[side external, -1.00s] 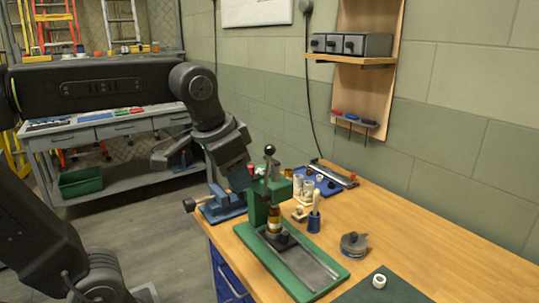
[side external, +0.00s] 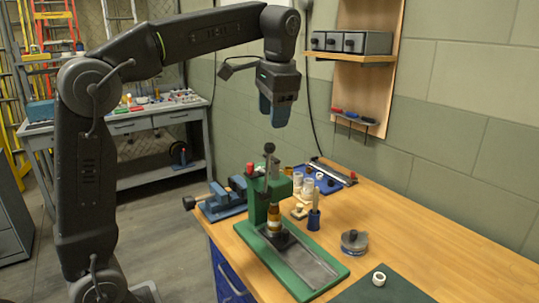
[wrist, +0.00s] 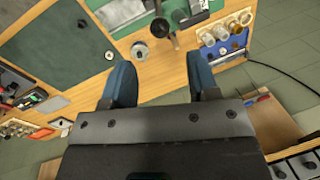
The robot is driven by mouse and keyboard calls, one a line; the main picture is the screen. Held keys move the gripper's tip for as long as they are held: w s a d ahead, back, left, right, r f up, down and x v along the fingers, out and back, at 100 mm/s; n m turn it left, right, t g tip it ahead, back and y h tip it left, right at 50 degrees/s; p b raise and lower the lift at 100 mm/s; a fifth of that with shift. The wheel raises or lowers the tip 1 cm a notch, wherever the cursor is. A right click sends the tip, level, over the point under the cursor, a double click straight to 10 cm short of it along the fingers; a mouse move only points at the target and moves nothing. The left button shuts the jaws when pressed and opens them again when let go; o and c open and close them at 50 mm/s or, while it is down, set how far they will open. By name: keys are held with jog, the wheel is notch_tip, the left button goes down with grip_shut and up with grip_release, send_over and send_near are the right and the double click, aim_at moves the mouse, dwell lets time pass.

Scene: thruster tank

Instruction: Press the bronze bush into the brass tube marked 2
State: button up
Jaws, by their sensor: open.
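A brass-coloured cylinder (side external: 274,216) stands upright in the green press (side external: 258,205), under the ram, with a pale band near its lower end. I cannot read a number on it, and I cannot tell whether a bronze bush sits in it. The press lever has a black ball knob (side external: 269,147), which also shows in the wrist view (wrist: 160,28).
A pale ring (side external: 379,279) lies on the dark mat (side external: 385,293). The bench's right side is clear.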

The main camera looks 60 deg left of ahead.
aim_at(270, 146)
jog(key=f, duration=0.3)
jog(key=a+f, duration=0.1)
jog(key=f, duration=0.3)
jog(key=a+f, duration=0.1)
jog(key=f, duration=0.2)
jog(key=shift+w+f, duration=0.25)
jog(key=shift+f, duration=0.15)
jog(key=shift+c, duration=0.2)
grip_shut()
